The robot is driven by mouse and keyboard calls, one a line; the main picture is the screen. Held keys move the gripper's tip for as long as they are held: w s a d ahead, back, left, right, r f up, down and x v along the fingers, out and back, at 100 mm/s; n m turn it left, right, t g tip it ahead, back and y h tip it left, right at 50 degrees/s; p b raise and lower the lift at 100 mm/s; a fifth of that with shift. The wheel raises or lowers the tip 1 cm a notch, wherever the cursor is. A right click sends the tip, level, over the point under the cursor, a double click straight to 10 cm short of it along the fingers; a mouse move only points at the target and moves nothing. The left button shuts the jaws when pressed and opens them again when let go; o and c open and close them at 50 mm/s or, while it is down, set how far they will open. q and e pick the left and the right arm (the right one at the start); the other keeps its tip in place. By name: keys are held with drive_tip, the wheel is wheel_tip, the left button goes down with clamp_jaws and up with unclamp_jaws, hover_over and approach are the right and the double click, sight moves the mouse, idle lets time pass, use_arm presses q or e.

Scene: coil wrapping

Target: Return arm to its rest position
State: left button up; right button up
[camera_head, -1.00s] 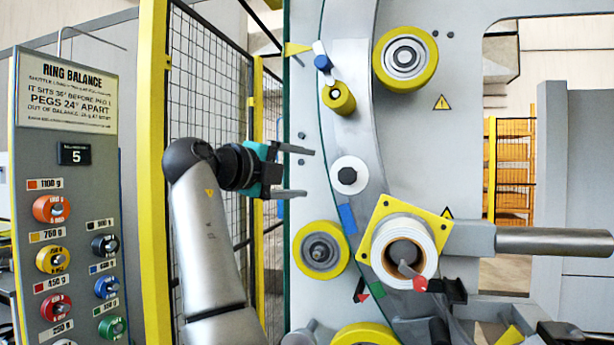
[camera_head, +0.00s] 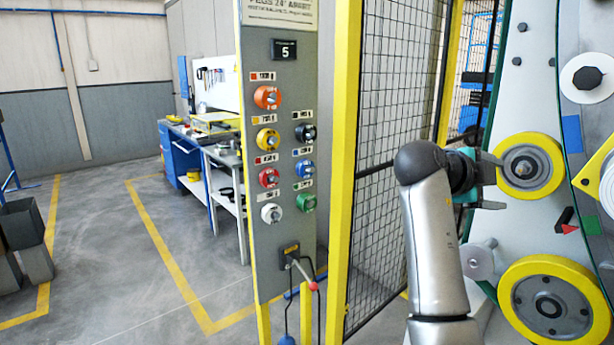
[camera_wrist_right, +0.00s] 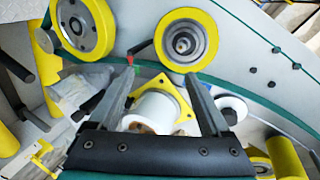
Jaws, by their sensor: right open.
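My right gripper (camera_head: 498,182) is at the right of the head view, on my grey arm that rises from the bottom. Its two fingers are apart and point right, with nothing seen between them. In the picture they lie over the edge of a yellow-rimmed roller (camera_head: 528,172); whether they touch it I cannot tell. In the right wrist view the open fingers (camera_wrist_right: 160,76) frame a white roll (camera_wrist_right: 158,110) on a yellow plate, farther off. A yellow-rimmed roller (camera_wrist_right: 186,42) shows beyond the fingertips. My left gripper is not in view.
A panel of coloured knobs (camera_head: 280,130) stands mid-view, left of my arm. A yellow-framed mesh fence (camera_head: 385,150) stands behind the arm. A larger yellow roller (camera_head: 547,302) is low right. A workbench (camera_head: 225,160) stands back left; the floor (camera_head: 120,270) there is largely clear.

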drive_tip(key=s+a+f+n+y, duration=0.2)
drive_tip(key=s+f+n, duration=0.25)
drive_tip(key=f, duration=0.45)
drive_tip(key=s+a+f+n+y, duration=0.2)
drive_tip(key=s+f+n, duration=0.25)
drive_tip(key=f, duration=0.45)
drive_tip(key=s+a+f+n+y, duration=0.25)
drive_tip(key=f+n, duration=0.35)
drive_tip(key=f, duration=0.4)
drive_tip(key=s+a+f+n+g+y, duration=0.1)
drive_tip(key=s+a+f+n+y, duration=0.2)
drive_tip(key=s, duration=0.5)
drive_tip(key=s+a+f+n+g+y, duration=0.1)
drive_tip(key=s+a+f+n, duration=0.35)
drive_tip(key=s, duration=0.25)
drive_tip(key=s+a+f+n+g+y, duration=0.1)
drive_tip(key=s+a+f+n+y, duration=0.15)
drive_tip(key=s+n, duration=0.4)
drive_tip(key=s+f+m+g+b, duration=0.1)
drive_tip(key=s+f+b, duration=0.25)
drive_tip(key=f, duration=2.25)
drive_tip(key=s+d+f+g+b, duration=0.1)
drive_tip(key=s+d+f+b, duration=0.1)
drive_tip(key=s+f, duration=1.2)
drive_tip(key=shift+s+f+g+b, duration=0.3)
drive_tip(key=shift+s+f, duration=0.05)
drive_tip(key=shift+s, duration=0.25)
drive_tip(key=shift+d, duration=0.1)
